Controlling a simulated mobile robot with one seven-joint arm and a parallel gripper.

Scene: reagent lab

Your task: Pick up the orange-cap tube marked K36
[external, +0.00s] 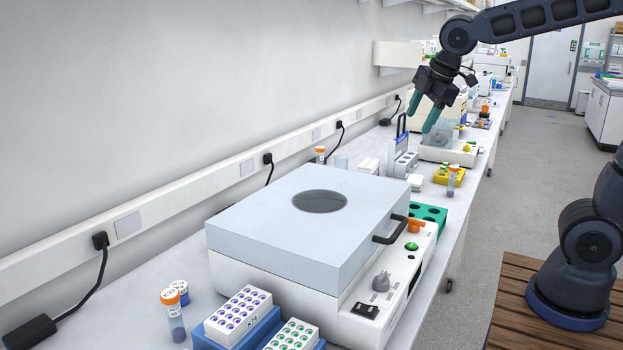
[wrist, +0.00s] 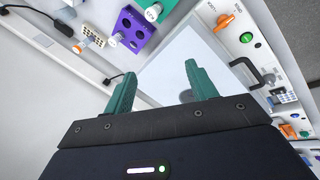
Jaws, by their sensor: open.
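Several orange-cap tubes show in the external view. In the wrist view small orange caps (wrist: 78,49) show at upper left, too small to read. My gripper (external: 417,123) is open and empty, high above the bench beyond the centrifuge; its two green fingers (wrist: 160,72) are apart in the wrist view.
A large grey-lidded centrifuge (external: 290,215) with a black handle fills the middle of the bench. Blue racks with white tube boxes (external: 238,312) stand at front, a green rack (external: 430,214) at right.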

